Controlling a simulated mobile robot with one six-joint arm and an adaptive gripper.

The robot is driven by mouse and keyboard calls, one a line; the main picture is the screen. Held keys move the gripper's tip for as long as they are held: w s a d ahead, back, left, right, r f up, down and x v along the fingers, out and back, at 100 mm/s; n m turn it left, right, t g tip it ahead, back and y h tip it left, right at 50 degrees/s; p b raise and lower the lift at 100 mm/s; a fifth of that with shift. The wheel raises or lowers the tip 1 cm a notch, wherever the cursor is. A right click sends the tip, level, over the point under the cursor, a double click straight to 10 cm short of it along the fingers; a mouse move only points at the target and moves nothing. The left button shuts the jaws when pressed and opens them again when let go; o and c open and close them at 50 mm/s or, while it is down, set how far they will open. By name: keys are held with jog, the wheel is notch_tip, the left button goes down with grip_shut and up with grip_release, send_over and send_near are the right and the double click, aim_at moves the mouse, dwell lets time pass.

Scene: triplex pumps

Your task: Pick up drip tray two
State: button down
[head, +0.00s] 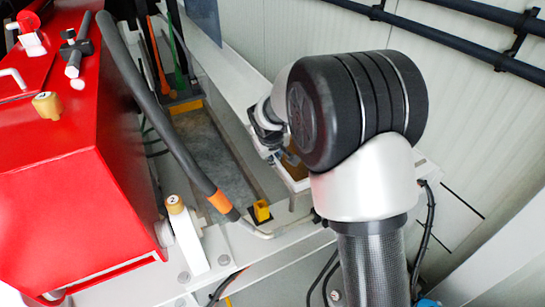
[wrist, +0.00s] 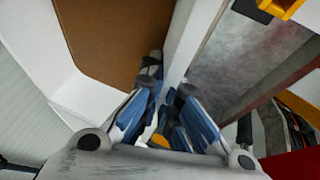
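A white tray with a brown inside, which I take to be drip tray two, fills the left and top of the wrist view (wrist: 78,98). In the head view, a small part of it (head: 297,184) shows below my wrist; my arm hides the rest. My gripper (wrist: 170,82) points down at the tray's side wall, one blue-and-black finger on the brown side and the other on the outer side. The wall stands between the fingertips, very close to both. I cannot tell whether the fingers press on it. In the head view, my gripper (head: 268,130) is partly hidden.
A grey-floored trough (head: 215,150) lies beside the tray, with a yellow block (head: 262,211) at its near end. A red machine (head: 70,170) stands at left, and a black hose with an orange band (head: 160,115) crosses the trough. Dark pipes (head: 460,45) run along the pale wall.

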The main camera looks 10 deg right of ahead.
jog(key=shift+w, duration=0.1)
jog(key=c, duration=2.3)
grip_release()
jog(key=shift+f, duration=0.25)
jog(key=o, duration=0.5)
jog(key=shift+r, duration=0.1)
jog(key=shift+r, duration=0.1)
